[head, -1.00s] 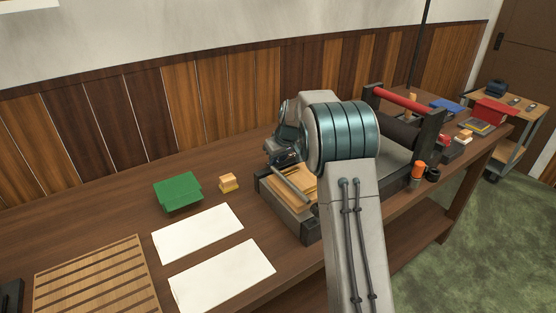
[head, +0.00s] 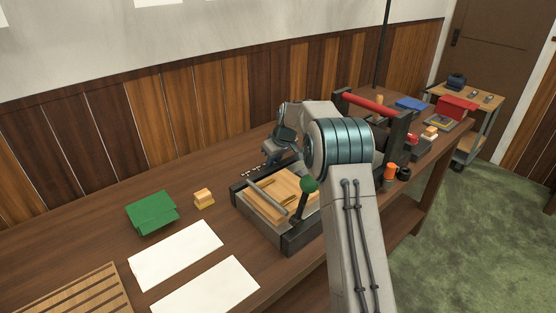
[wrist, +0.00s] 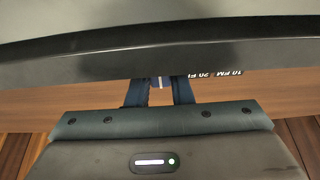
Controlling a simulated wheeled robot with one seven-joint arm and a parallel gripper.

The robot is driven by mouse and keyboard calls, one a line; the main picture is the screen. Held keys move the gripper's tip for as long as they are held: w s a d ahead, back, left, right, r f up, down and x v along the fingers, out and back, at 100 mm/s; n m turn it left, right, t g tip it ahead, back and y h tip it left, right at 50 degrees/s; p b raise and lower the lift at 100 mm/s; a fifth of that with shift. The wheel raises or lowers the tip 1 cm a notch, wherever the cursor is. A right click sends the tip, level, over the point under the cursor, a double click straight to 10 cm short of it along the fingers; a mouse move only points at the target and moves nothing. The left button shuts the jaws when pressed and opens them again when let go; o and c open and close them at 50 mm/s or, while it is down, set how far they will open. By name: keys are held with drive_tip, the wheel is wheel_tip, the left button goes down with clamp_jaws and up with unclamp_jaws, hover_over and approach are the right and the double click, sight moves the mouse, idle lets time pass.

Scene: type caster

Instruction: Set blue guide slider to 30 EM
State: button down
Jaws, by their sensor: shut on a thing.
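The caster (head: 292,243) is a dark-framed machine with a wooden bed and a green-knobbed lever (head: 309,184). My gripper (head: 271,156) is at its back left edge, partly hidden by my arm. In the wrist view my gripper (wrist: 159,88) has its two dark blue fingers close together at the edge of a dark rail (wrist: 90,60). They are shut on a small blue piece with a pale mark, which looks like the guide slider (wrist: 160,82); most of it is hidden. Upside-down white lettering, 10 EM and 20 EM, shows on the rail right of the fingers. The 30 EM mark cannot be made out.
A green box (head: 152,212), a small yellow block (head: 204,198) and two white sheets (head: 176,255) lie left of the caster. A red-rollered machine (head: 370,103) and an orange bottle (head: 390,172) stand to the right. A cart (head: 470,105) stands farther back.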

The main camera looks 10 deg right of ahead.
drive_tip(key=shift+w+d+r, duration=0.1)
drive_tip(key=shift+d+r, duration=0.05)
drive_tip(key=c, duration=1.3)
unclamp_jaws()
drive_tip(key=shift+w+d, duration=0.1)
drive_tip(key=shift+d, duration=0.1)
drive_tip(key=shift+a, duration=0.15)
drive_tip(key=v, duration=1.3)
drive_tip(key=shift+r, duration=0.3)
